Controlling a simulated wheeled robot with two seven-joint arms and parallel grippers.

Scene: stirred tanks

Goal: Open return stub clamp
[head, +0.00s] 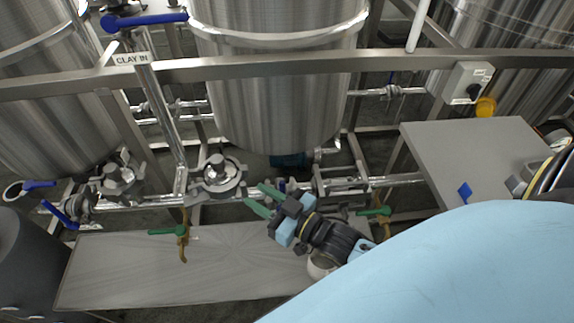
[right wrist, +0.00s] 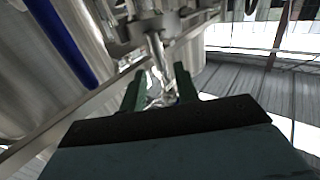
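My right gripper (head: 256,196) has two green fingers spread apart, pointing up and left, near the pipe run below the middle tank. In the right wrist view the open fingers (right wrist: 158,92) have a shiny metal stem (right wrist: 156,55) beyond and between them; I cannot tell whether they touch it. A round metal fitting with a knob (head: 218,175) sits on the pipe just left of the fingertips. Smaller clamp-like fittings (head: 282,186) lie behind the gripper, partly hidden. No label shows which one is the return stub clamp. My left gripper is not in view.
A steel rail (head: 250,68) crosses in front of the tanks (head: 275,100). Taps with green handles (head: 181,232) hang over a low grey platform (head: 130,265). A grey table (head: 470,150) with a blue piece stands right. A blue-handled valve (head: 145,20) is at upper left.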

